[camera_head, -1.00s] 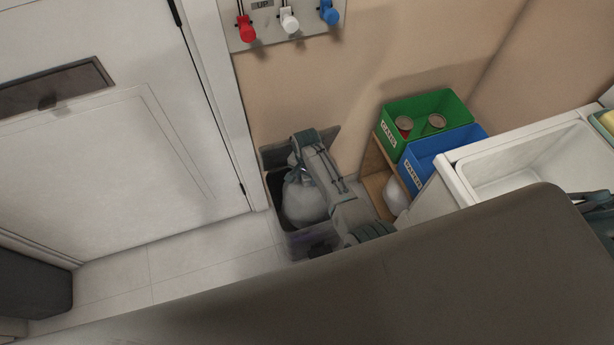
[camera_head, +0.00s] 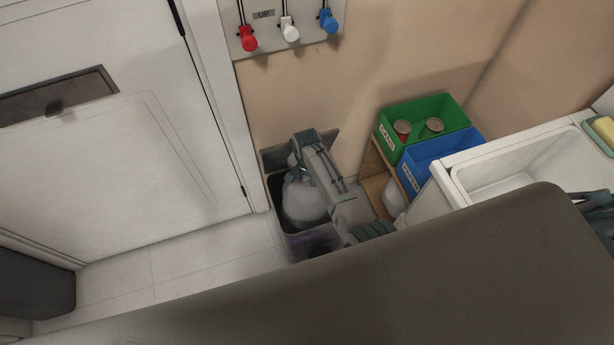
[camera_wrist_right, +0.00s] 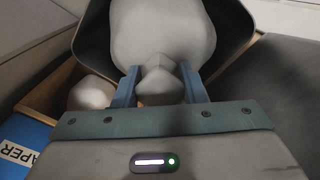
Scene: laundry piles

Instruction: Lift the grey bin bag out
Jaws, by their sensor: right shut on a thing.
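The grey bin bag (camera_head: 304,203) is a pale, full bag with a gathered neck, standing inside a dark open bin (camera_head: 275,192). My right gripper (camera_head: 296,172) reaches down over the bin and is shut on the neck of the bag. In the right wrist view, the two blue-grey fingers (camera_wrist_right: 159,88) pinch the bag's knotted neck, with the round body of the bag (camera_wrist_right: 163,30) beyond. The dark bin rim (camera_wrist_right: 236,25) surrounds the bag there. The bag's lower part is hidden inside the bin.
A green box (camera_head: 452,113) with two cans and a blue PAPER box (camera_head: 434,152) stand on a wooden shelf right of the bin. A white sink (camera_head: 505,172) is farther right. A white door (camera_head: 120,175) is left. Tiled floor (camera_head: 200,262) is clear left of the bin.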

